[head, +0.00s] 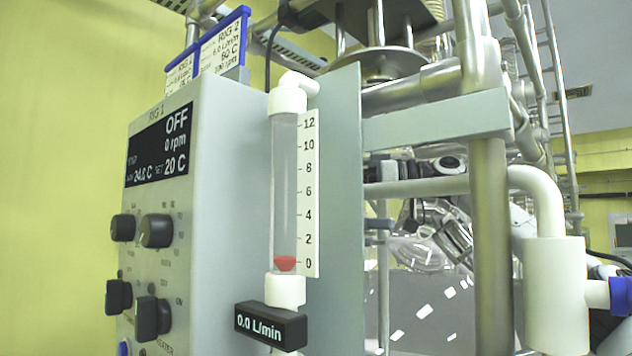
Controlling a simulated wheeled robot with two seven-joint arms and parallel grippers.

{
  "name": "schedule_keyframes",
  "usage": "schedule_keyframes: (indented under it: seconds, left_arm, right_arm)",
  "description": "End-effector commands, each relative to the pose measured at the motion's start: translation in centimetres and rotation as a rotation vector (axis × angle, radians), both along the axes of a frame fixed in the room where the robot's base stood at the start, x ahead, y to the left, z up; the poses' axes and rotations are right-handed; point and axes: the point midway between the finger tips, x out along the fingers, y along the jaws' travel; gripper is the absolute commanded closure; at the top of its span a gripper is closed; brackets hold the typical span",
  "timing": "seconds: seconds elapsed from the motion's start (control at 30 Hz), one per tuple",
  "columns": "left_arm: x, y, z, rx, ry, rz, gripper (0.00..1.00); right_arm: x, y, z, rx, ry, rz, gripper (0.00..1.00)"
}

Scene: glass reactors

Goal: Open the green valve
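No green valve shows in the head view. A flow meter tube (285,190) stands upright on a grey plate, with a scale (309,200) from 0 to 12. Its red float (285,263) rests at the bottom by 0. The black display (270,326) below reads 0.0 L/min. A white pipe fitting (557,290) with a blue end piece (621,296) is at the right edge, partly cut off. Neither of my grippers can be made out in this view.
A grey control box (215,230) at left has several black knobs (157,230) and a screen (157,147) reading OFF, 0 rpm. A thick metal post (490,230) and a horizontal bar (437,121) stand at right. Glassware and unclear machinery sit behind.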

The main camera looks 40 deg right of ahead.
Motion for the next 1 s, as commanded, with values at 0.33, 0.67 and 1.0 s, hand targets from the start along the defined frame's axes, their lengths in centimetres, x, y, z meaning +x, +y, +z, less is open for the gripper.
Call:
schedule_keyframes:
  seconds: [0.33, 0.67, 1.0]
  left_arm:
    - [0.05, 0.00, 0.01, 0.000, -0.001, 0.000, 0.43]
    - [0.12, 0.00, 0.04, 0.000, -0.002, -0.001, 0.43]
    - [0.13, 0.01, 0.05, 0.000, -0.002, -0.001, 0.43]
  right_arm:
    - [0.03, 0.05, -0.21, -0.004, 0.005, 0.002, 0.60]
    - [0.01, 0.03, -0.11, -0.002, 0.002, 0.002, 0.43]
    - [-0.04, 0.03, -0.04, -0.002, 0.001, -0.009, 0.43]
